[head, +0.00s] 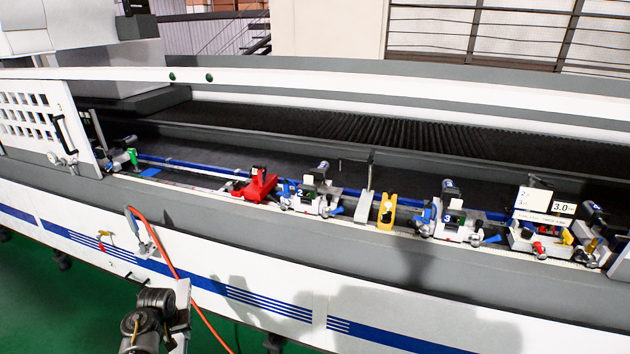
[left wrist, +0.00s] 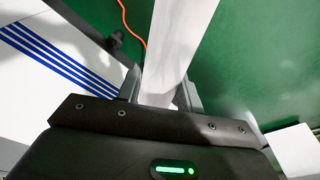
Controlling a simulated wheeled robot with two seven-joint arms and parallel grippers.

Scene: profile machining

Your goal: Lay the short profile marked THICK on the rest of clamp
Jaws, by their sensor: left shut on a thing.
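My left gripper (left wrist: 160,92) is shut on a pale grey profile (left wrist: 178,40), which runs between the fingers toward the top of the left wrist view. No THICK marking can be read on it. In the head view my left gripper (head: 160,312) is at the bottom left, in front of the machine's white side and below its bed. Along the bed stand clamp 2 (head: 318,192) near the middle and clamp 3 (head: 449,217) to its right. Another clamp (head: 124,155) is at the far left and one (head: 598,232) at the far right. My right gripper is not in view.
A red block (head: 258,184) stands left of clamp 2. An upright grey stop (head: 366,195) and a yellow block (head: 386,211) stand between clamps 2 and 3. An orange hose (head: 172,262) hangs near my left arm.

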